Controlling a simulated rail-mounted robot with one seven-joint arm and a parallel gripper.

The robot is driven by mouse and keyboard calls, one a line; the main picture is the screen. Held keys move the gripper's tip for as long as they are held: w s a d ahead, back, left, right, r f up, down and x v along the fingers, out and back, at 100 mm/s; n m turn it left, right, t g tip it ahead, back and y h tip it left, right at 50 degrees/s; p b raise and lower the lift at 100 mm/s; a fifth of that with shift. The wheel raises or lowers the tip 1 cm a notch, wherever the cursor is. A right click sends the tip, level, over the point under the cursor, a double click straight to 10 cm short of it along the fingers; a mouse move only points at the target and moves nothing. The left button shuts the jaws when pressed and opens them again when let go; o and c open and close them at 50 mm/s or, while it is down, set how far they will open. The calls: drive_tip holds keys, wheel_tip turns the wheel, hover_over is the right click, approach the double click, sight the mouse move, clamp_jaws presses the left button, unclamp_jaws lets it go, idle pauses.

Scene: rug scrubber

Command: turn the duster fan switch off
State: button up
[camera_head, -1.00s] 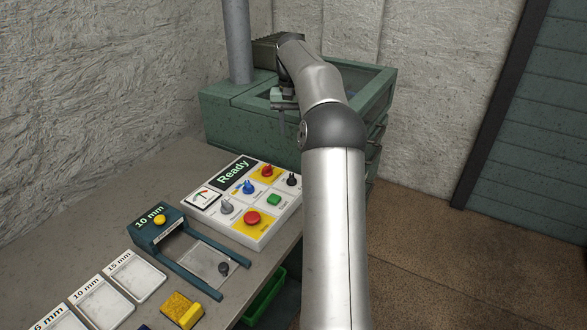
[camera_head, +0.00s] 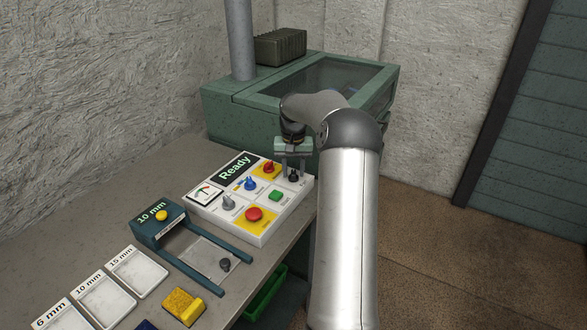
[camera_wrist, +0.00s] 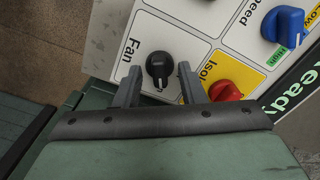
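The black fan switch (camera_wrist: 159,68) is a rotary knob in a white cell marked "Fan" in the wrist view. In the head view the knob (camera_head: 293,177) is at the right corner of the white control panel (camera_head: 226,223). My gripper (camera_wrist: 157,78) is open, with its two fingers apart and the black knob showing between them. In the head view my gripper (camera_head: 293,176) points down over that corner. I cannot tell how far the fingertips are above the panel, or whether they touch the knob.
A red knob (camera_wrist: 225,91) marked "Isol…" is close beside one finger. A blue speed knob (camera_head: 250,184), a green button (camera_head: 275,196), a red button (camera_head: 254,214) and a grey knob (camera_head: 229,203) share the panel. A green machine (camera_head: 230,108) stands behind.

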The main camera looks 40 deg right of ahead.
clamp_jaws()
drive_tip(key=shift+r, duration=0.1)
drive_tip(key=n+p, duration=0.2)
drive_tip(key=n, duration=0.3)
drive_tip(key=shift+n, duration=0.3)
drive_tip(key=n+p, duration=0.1)
drive_tip(key=n, duration=0.5)
drive_tip(key=shift+n, duration=0.3)
idle(0.5)
unclamp_jaws()
